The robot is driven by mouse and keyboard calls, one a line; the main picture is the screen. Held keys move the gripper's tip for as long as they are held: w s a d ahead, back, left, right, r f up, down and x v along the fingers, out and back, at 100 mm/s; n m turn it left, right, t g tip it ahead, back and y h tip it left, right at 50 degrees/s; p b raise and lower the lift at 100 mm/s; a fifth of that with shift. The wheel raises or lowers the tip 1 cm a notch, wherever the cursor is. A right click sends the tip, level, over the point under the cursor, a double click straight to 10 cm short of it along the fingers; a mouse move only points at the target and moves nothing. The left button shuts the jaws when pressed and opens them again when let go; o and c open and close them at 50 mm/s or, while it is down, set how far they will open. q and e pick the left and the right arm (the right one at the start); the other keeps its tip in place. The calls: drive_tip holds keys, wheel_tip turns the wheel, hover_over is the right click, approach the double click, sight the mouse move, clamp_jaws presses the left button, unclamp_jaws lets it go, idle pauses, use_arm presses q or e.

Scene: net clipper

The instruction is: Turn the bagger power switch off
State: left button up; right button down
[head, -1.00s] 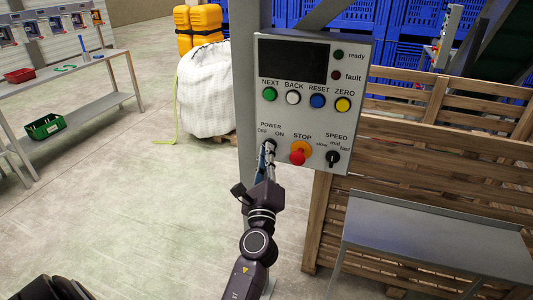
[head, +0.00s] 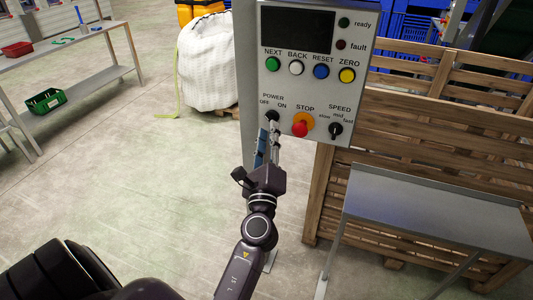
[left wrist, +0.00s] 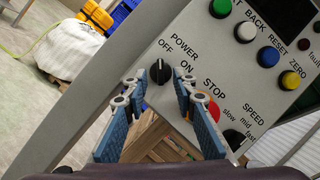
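The grey control panel (head: 305,85) fills the upper middle of the head view. Its black bagger power switch (head: 271,116) sits at the lower left, below the OFF and ON labels. In the left wrist view, the switch (left wrist: 160,72) shows clearly, and its white mark seems to point up toward OFF. My left gripper (head: 270,132) is just below and in front of the switch in the head view. In the left wrist view, the gripper's (left wrist: 160,83) blue-padded fingers are apart, with nothing between them; the switch lies beyond the tips. My right gripper is not in view.
A red stop button (head: 300,129) and a black speed knob (head: 336,129) are right of the switch. A wooden crate (head: 410,120) and a metal table (head: 430,210) stand at right. A white bulk bag (head: 207,62) is behind left.

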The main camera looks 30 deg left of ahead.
use_arm(q)
drive_tip(key=v, duration=0.9)
drive_tip(key=shift+w, duration=0.1)
drive_tip(key=w+d+f+n+g+h, duration=0.1)
drive_tip(key=d+f+g+h, duration=0.1)
drive_tip(key=f, duration=0.8)
drive_tip(key=w+d+f+n+g+h, duration=0.1)
drive_tip(key=f+h, duration=0.1)
drive_tip(key=f, duration=0.8)
drive_tip(key=s+d+f+n+g+h, duration=0.2)
drive_tip(key=s+f+g, duration=0.15)
drive_tip(key=f, duration=0.85)
drive_tip(key=s+d+f+n+g+h, duration=0.25)
drive_tip(key=s+f, duration=0.25)
drive_tip(key=f, duration=0.6)
drive_tip(key=s+d+f+n+g, duration=0.2)
drive_tip(key=s+f+n+g, duration=0.15)
drive_tip(key=s+f, duration=1)
drive_tip(key=s+a+f+n+g+h, duration=0.1)
drive_tip(key=s+f+n, duration=0.3)
drive_tip(key=s, duration=0.7)
drive_tip(key=s+a+f+n+g+h, duration=0.1)
drive_tip(key=s+f+n+g, duration=0.2)
drive_tip(key=s+f, duration=0.3)
drive_tip(key=s+n, duration=0.1)
drive_tip(key=s, duration=0.3)
drive_tip(key=shift+s+f+g, duration=0.2)
drive_tip(key=shift+s+g, duration=0.15)
